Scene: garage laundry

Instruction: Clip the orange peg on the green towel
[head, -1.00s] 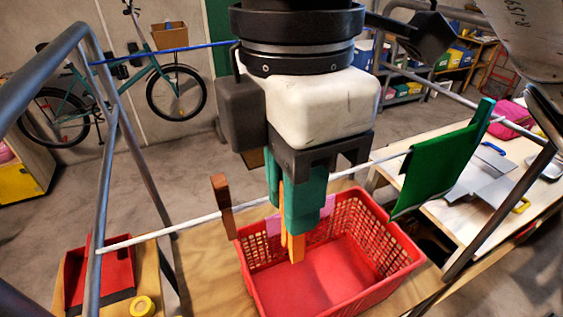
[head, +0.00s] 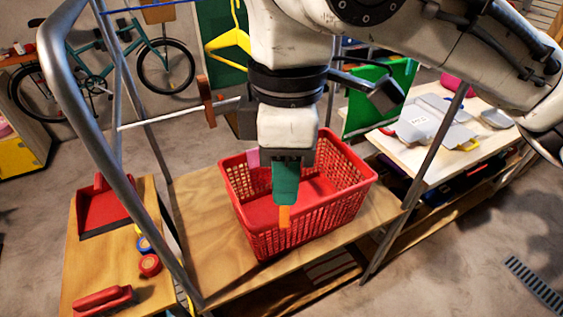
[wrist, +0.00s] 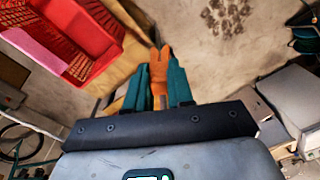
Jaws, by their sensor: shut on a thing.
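My gripper (head: 285,192) points down in front of the red basket in the head view, its teal fingers shut on the orange peg (head: 284,217). In the wrist view the orange peg (wrist: 158,70) sticks out beyond the fingertips (wrist: 158,90), with its prongs pointing away. The green towel (head: 378,97) hangs from the line to the right of and behind my gripper, apart from the peg. My arm hides part of the line between them.
A red basket (head: 345,213) stands on the wooden bench (head: 205,235). A brown peg (head: 206,100) sits on the white line (head: 165,118). A yellow hanger (head: 229,40) hangs behind. Metal frame posts stand left (head: 95,130) and right (head: 425,150). A red dustpan (head: 104,208) lies at left.

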